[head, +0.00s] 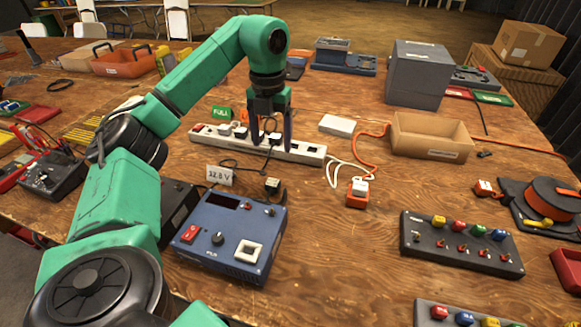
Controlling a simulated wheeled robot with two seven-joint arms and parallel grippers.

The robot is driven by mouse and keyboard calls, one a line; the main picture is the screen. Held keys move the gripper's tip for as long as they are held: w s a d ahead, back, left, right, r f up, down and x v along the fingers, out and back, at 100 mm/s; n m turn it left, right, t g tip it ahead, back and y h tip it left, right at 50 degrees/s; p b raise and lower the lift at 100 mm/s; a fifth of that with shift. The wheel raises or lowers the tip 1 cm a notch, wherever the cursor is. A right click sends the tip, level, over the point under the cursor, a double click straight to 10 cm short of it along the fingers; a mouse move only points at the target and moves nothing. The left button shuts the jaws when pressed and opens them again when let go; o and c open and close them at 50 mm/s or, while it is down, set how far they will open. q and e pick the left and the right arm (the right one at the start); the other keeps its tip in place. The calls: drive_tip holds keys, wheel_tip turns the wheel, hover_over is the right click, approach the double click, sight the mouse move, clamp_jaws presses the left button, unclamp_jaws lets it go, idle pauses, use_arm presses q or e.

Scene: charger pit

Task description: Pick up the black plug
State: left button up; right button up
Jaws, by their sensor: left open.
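A white power strip (310,151) lies on the wooden table in the middle of the view, with several plugs in it. A black plug (273,139) sits in the strip, with a black cable running off toward the left. My left gripper (271,141) points down over the strip with its fingers apart, one on either side of this black plug. I cannot tell whether the fingers touch it. White plugs (239,131) stand in the strip to the left. Another small black plug-like piece (272,186) lies on the table in front of the strip. My right gripper is not in view.
An orange plug piece (357,192) and white cable lie to the right. An open cardboard box (431,137) stands beyond.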

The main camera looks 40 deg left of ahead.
use_arm(q)
drive_tip(key=b, duration=0.4)
hover_over(272, 182)
wheel_tip(272, 182, down, 5)
drive_tip(key=shift+s+r, duration=0.1)
drive_tip(key=shift+s, duration=0.05)
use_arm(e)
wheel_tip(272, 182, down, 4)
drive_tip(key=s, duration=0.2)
use_arm(q)
drive_tip(key=f, duration=0.9)
drive_tip(key=shift+w+f+b, duration=0.1)
drive_tip(key=shift+w+b, duration=0.1)
drive_tip(key=shift+b, duration=0.2)
clamp_jaws()
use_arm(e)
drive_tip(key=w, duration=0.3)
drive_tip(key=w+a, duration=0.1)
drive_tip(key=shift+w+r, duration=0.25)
